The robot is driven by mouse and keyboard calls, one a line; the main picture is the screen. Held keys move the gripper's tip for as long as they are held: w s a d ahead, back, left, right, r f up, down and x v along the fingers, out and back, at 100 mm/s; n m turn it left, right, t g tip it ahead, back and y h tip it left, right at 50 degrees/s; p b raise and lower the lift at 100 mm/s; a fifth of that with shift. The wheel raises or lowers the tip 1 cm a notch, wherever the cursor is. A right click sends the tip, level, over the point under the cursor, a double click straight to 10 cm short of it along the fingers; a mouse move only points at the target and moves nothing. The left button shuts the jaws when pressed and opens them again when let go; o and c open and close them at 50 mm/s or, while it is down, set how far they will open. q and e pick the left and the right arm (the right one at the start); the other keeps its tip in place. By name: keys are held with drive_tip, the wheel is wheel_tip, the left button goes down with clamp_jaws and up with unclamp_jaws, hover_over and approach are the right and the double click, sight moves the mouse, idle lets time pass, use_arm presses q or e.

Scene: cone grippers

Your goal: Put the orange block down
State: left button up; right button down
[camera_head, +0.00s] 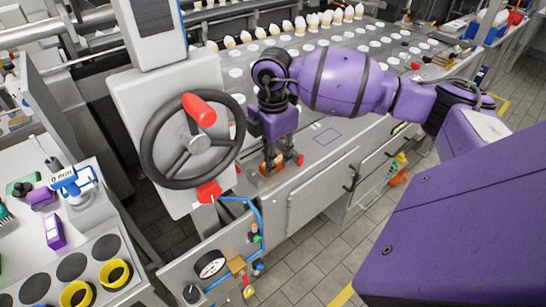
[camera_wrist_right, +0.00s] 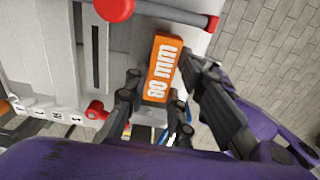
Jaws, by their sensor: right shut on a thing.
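My right gripper (camera_head: 283,163) is shut on the orange block (camera_head: 271,164), low in front of the steel machine, to the right of the black handwheel. The block is mostly hidden by the gripper in the head view. In the right wrist view the orange block (camera_wrist_right: 163,65) shows white "80 mm" lettering and sits between the fingers of the gripper (camera_wrist_right: 160,78). I cannot tell whether the block touches the surface beneath it. A purple square outline (camera_head: 327,136) is on the steel top to the right of the gripper. My left gripper is not in view.
The black handwheel (camera_head: 147,130) with red knobs stands close to the left of the gripper. Rows of cones (camera_head: 285,26) stand at the back of the machine. A side table at the left holds a purple block (camera_head: 54,231) and yellow rings (camera_head: 115,273). The steel around the outline looks clear.

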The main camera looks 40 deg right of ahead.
drive_tip(key=shift+f, duration=0.25)
drive_tip(key=c, duration=1.5)
unclamp_jaws()
wheel_tip(320, 180, up, 12)
drive_tip(key=shift+r, duration=0.15)
